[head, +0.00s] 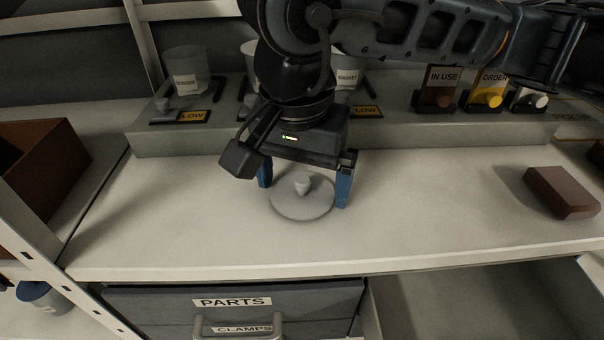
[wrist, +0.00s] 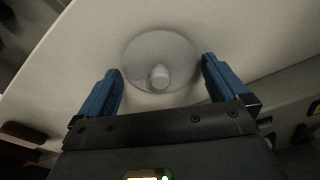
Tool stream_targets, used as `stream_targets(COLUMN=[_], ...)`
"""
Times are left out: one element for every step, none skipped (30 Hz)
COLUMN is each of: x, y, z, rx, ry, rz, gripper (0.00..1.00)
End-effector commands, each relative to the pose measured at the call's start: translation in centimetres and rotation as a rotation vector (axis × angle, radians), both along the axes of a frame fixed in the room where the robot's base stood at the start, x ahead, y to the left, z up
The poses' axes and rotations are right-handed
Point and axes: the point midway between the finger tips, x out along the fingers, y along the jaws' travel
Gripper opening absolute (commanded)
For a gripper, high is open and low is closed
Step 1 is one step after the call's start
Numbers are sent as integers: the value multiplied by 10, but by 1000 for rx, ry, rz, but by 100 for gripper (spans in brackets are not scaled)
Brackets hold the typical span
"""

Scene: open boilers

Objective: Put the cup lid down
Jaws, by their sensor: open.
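The cup lid (head: 303,201) is a pale grey disc with a small round knob on top. It lies flat on the white counter, knob up, a little left of the middle of the counter's front half. My gripper (head: 304,192) is above it, pointing down, with its two blue fingers apart, one on either side of the knob. In the wrist view the lid (wrist: 160,60) shows between and just beyond the open fingers (wrist: 160,88). Neither finger visibly touches the knob.
Several labelled cups, such as one at the left (head: 186,72), stand on a raised shelf behind my gripper. A brown block (head: 562,192) lies at the counter's right. A brown box (head: 38,165) is at the left. Drawers (head: 235,315) are below the front edge. The counter beside the lid is clear.

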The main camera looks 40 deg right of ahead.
Motion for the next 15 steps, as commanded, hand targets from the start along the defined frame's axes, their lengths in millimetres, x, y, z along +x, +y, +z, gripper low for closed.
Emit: stream_targets(x=[0, 0, 0, 0, 0, -1, -1, -2, -2, -3, -3, -4, -4, -5, -6], y=[0, 1, 1, 2, 3, 4, 4, 5, 6, 7, 7, 8, 8, 9, 10], z=[6, 10, 16, 22, 28, 36, 43, 49, 58, 64, 70, 78, 84, 89, 95], rx=[0, -1, -2, -2, -3, -3, -3, -4, -4, -5, -4, -5, -4, -5, -4], ry=[-1, -3, -3, -3, -5, -4, -4, -5, -5, -4, -5, -4, -3, -4, -2], rz=[0, 1, 1, 2, 1, 1, 1, 1, 1, 2, 0, 0, 1, 1, 1], gripper=[100, 100, 100, 100, 100, 100, 100, 100, 100, 100, 100, 100, 100, 100, 100])
